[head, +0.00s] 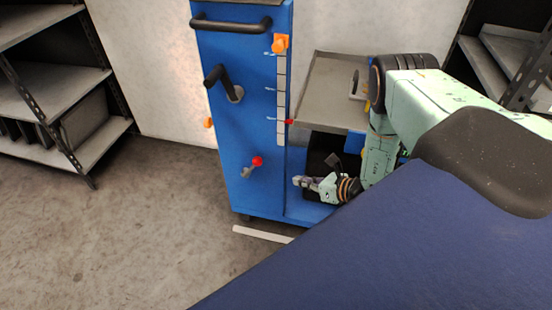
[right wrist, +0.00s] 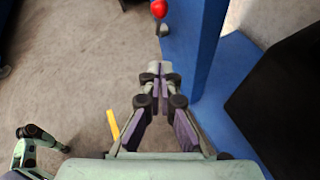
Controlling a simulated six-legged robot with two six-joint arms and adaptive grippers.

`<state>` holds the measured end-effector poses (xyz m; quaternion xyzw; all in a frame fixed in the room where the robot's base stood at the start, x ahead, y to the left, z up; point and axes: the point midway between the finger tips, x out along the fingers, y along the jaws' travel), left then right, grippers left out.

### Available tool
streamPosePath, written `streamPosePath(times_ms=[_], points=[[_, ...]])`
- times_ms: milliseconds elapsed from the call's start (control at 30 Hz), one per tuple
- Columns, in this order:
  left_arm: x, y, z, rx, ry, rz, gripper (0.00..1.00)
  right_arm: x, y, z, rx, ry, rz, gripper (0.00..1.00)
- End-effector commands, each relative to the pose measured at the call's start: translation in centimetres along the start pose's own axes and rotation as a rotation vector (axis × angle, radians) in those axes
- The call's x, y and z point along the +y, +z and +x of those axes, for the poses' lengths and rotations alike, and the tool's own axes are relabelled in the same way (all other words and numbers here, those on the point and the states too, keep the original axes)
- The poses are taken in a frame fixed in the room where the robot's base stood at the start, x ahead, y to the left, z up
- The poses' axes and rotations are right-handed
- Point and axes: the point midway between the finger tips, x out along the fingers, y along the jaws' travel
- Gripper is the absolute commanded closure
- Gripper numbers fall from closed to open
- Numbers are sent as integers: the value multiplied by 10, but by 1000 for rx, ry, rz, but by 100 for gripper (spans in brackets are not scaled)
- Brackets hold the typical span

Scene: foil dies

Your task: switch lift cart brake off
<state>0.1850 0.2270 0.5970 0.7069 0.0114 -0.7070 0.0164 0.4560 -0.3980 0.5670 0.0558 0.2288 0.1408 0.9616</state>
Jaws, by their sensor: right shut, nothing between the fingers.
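The blue lift cart (head: 230,130) stands upright ahead of me. Its brake lever (head: 248,171), a short grey arm with a red ball knob (head: 257,161), sits low on the front panel and points up to the right. The red knob also shows at the top of the right wrist view (right wrist: 159,8). My right gripper (head: 300,181) is to the right of the lever, beside the column and apart from the knob. Its fingers are shut and empty, and in the right wrist view its tips (right wrist: 158,68) point toward the knob.
The cart has a black crank (head: 216,82), a handle (head: 236,25), an orange pointer (head: 280,43) on a scale, and a grey platform (head: 328,88) at right. Shelves (head: 60,90) stand at left. A white strip (head: 262,234) lies on the floor. Open floor lies left.

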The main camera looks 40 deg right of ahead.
Motion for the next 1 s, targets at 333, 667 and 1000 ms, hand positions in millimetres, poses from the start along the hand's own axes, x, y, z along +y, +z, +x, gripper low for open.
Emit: streamPosePath(times_ms=[333, 667, 1000], points=[[0, 0, 18, 0, 0, 0, 60, 2, -3, 55, 1, 5, -4, 100], [0, 0, 32, 0, 0, 0, 60, 1, 9, 109, -1, 2, -2, 100], [0, 0, 34, 0, 0, 0, 60, 1, 27, 126, 2, 2, -1, 100]])
